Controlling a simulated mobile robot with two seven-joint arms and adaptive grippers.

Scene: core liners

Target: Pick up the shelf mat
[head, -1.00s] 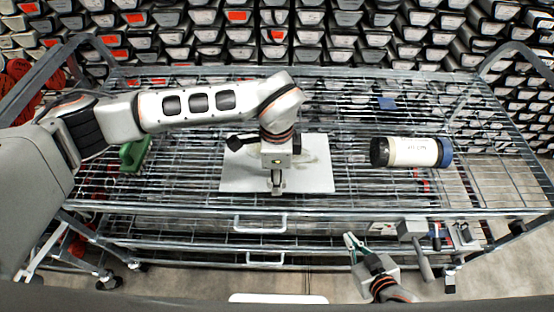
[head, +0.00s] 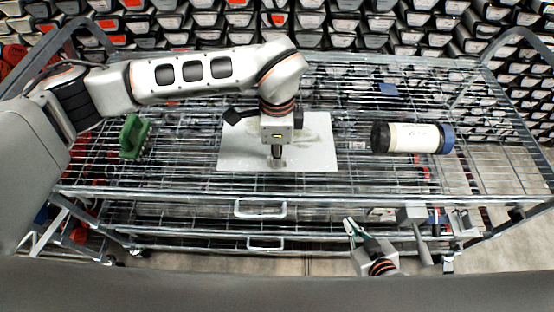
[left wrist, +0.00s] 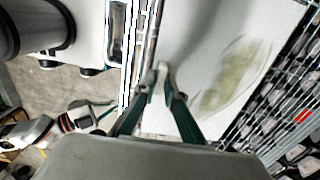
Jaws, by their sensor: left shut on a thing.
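The shelf mat (head: 235,155) is a pale grey rectangular sheet at the middle of the cart's wire top shelf. In the left wrist view, the mat (left wrist: 190,50) carries a yellowish-green stain. My left gripper (head: 277,163) is at the mat's near edge, shut on it; its fingertips also show in the left wrist view (left wrist: 163,75). I cannot tell how far the mat is off the wires. My right gripper (head: 350,228) is open and empty, low in front of the cart.
A green brush-like object (head: 133,137) stands left of the mat. A white cylinder with dark ends (head: 410,137) lies to the right. The wire shelf (head: 200,183) has a metal handle (head: 260,210) in front. Racks of labelled boxes fill the back.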

